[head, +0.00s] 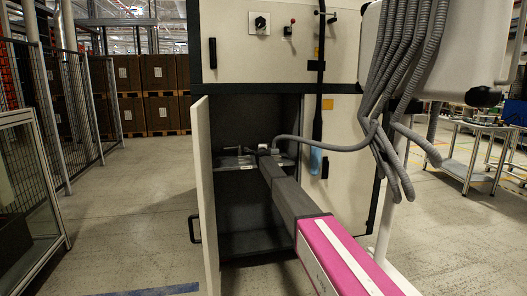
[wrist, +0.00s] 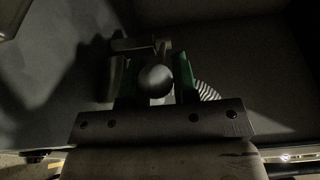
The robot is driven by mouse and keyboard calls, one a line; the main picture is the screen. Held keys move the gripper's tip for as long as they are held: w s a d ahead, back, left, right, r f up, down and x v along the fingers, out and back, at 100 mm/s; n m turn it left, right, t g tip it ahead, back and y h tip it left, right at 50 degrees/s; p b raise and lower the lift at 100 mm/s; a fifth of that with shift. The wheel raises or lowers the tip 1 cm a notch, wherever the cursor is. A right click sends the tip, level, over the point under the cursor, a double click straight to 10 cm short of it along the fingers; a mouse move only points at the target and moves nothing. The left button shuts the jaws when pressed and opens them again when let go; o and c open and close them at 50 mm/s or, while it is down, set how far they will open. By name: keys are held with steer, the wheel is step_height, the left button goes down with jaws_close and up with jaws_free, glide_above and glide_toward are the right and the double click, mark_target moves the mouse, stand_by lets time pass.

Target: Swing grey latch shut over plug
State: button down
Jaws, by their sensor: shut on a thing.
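My gripper (wrist: 153,92) reaches into the open cabinet, its green fingers on either side of a rounded grey knob (wrist: 156,80). It is shut on this knob, which seems to belong to the grey latch. A short grey bar (wrist: 130,45) lies just beyond the fingers in the wrist view. A ribbed hose (wrist: 207,91) shows right of the fingers; in the head view the grey hose (head: 325,146) runs from the gripper area out to the right. The plug is not clearly visible, and the dark picture hides whether the latch lies over it.
The cabinet door (head: 205,190) stands open left of my arm. The cabinet's dark inside floor (head: 255,243) looks clear. Several grey hoses (head: 385,110) hang at the right, and a blue-ended wand (head: 316,155) hangs on the cabinet front.

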steer(key=shift+w+d, duration=0.25)
steer(key=shift+d, duration=0.05)
steer(key=c, duration=0.9)
jaws_free()
steer(key=shift+a, duration=0.1)
steer(key=shift+s, duration=0.15)
steer(key=shift+s, duration=0.5)
steer(key=s, duration=0.9)
steer(key=shift+s, duration=0.3)
steer(key=shift+c, duration=0.3)
